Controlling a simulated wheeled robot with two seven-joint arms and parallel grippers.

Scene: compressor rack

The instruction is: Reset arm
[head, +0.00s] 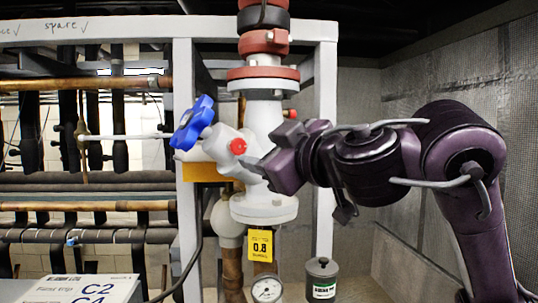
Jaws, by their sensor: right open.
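My right arm comes in from the right, and its dark purple gripper (262,168) is in front of the white valve body. The gripper is open, with nothing visible between its fingers. Its fingers overlap the valve body in the picture; I cannot tell whether they touch it. A blue handwheel (194,123) sits on a slanted white stem just left of the gripper. A red round cap (238,146) is on the valve body beside the fingers. My left gripper does not show.
A white frame (184,100) surrounds the valve pipe. A yellow tag (259,246) hangs below the flange, above a pressure gauge (267,289) and a grey canister (322,280). Dark pipes fill the left. A white labelled box (88,288) is at lower left. A grey panel wall (450,85) stands at right.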

